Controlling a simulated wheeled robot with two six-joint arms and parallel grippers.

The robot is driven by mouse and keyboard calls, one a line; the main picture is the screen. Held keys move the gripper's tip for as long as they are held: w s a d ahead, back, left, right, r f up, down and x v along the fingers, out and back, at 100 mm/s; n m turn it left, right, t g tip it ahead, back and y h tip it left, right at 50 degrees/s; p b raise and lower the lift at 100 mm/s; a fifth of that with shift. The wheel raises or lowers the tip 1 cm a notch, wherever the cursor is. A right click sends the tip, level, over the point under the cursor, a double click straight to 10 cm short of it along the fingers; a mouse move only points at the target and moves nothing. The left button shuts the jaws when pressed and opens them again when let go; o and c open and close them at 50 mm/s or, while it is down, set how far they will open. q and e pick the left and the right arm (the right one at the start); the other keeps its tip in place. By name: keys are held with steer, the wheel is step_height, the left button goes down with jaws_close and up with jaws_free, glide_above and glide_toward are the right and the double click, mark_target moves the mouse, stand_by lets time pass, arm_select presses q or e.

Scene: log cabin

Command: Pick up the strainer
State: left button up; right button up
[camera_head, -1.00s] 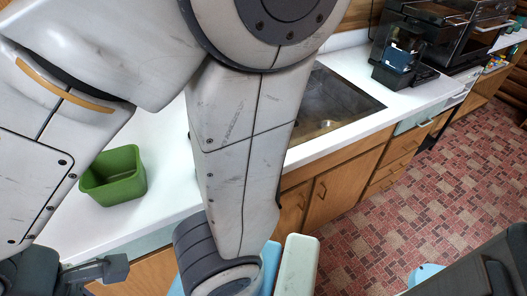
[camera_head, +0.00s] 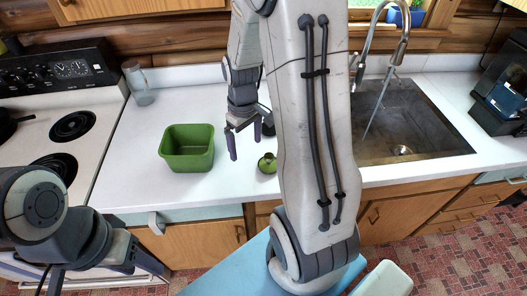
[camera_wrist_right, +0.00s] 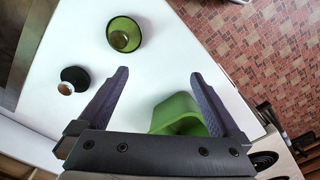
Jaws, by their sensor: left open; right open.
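A small round green object with a dark inside (camera_wrist_right: 124,34), which looks like the strainer, sits on the white counter in the right wrist view. In the head view the small green thing (camera_head: 266,164) is beside my right arm, which may hide part of it. My right gripper (camera_head: 243,140) is open and empty above the counter, to the left of and behind that green thing. In the wrist view the strainer is beyond the fingertips, apart from them. My left gripper (camera_head: 92,272) is open and empty at the lower left, in front of the stove.
A green square container (camera_head: 187,148) stands on the counter (camera_head: 140,180) left of my right gripper. A small black item (camera_wrist_right: 75,80) is also on the counter. A stove (camera_head: 95,95) is at the left, a glass bottle (camera_head: 138,84) behind, and a sink (camera_head: 410,125) right.

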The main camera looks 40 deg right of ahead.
steer(key=m, duration=0.1)
glide_above(269, 156)
steer(key=shift+w+a+f+p, duration=0.1)
steer(key=shift+a+f+p, duration=0.1)
steer(key=shift+f, duration=0.3)
steer(key=shift+a+f+p, duration=0.1)
steer(key=shift+f+p, duration=0.05)
steer(key=shift+f, duration=0.35)
step_height(269, 156, down, 4)
steer(key=shift+d+r+p, duration=0.1)
steer(key=shift+d+p, duration=0.05)
steer(key=shift+p, duration=0.15)
steer(key=shift+f, duration=0.6)
step_height(269, 156, down, 4)
steer(key=shift+d+f+p, duration=0.15)
steer(key=shift+f+p, duration=0.1)
steer(key=shift+p, duration=0.8)
steer(key=shift+f, duration=0.35)
steer(key=c, duration=1.4)
steer(key=shift+o, duration=0.2)
